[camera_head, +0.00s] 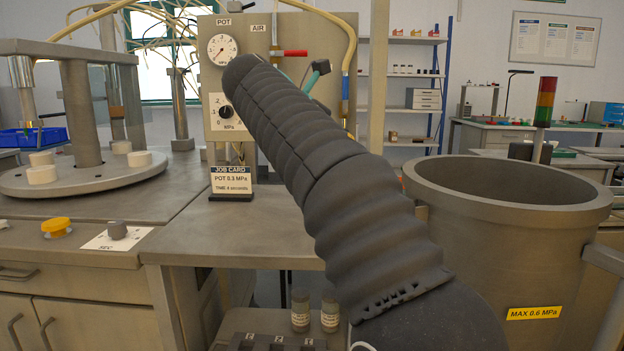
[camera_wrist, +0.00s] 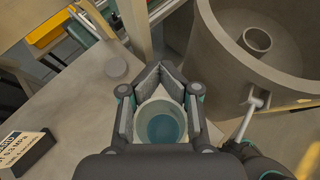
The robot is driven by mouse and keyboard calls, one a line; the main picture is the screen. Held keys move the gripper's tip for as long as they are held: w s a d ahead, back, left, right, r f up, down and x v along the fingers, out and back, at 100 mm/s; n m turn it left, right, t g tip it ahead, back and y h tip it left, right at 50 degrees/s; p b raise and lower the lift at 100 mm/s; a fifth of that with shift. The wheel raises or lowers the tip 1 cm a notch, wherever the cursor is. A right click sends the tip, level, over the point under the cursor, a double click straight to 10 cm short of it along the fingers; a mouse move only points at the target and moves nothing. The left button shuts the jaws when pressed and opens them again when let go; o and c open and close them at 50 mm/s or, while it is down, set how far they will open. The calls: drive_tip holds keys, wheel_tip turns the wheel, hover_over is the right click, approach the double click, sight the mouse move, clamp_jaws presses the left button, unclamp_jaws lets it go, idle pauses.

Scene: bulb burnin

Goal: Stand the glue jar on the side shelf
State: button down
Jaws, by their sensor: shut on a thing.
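My gripper (camera_wrist: 161,92) is shut around an open, pale round jar (camera_wrist: 141,114) in the wrist view. The jar has blue-green contents, and I look down into its mouth. No label on it shows, so I cannot confirm that it is the glue jar. It is over the grey bench top (camera_wrist: 85,105); I cannot tell whether it touches it. In the head view my arm hides the gripper and jar. A low shelf (camera_head: 240,322) below the bench holds two small labelled jars (camera_head: 300,310) (camera_head: 330,312); I cannot tell whether it is the side shelf.
A large open pressure pot (camera_head: 525,240) stands at the right, with a small cup (camera_wrist: 257,40) inside. A job card (camera_head: 231,181) stands on the bench below the gauge panel (camera_head: 222,108). A round turntable (camera_head: 85,178) is at the left. Tall shelving (camera_head: 412,73) stands behind.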

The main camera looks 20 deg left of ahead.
drive_tip(key=a+f+b, duration=0.3)
drive_tip(key=a+f, duration=0.1)
drive_tip(key=f, duration=0.2)
drive_tip(key=shift+s+a+f, duration=0.15)
drive_tip(key=shift+s+f, duration=0.15)
drive_tip(key=shift+s, duration=0.05)
drive_tip(key=shift+f, duration=0.1)
drive_tip(key=c, duration=0.8)
unclamp_jaws()
drive_tip(key=shift+c, duration=0.2)
drive_tip(key=p+v, duration=0.4)
drive_tip(key=v, duration=0.8)
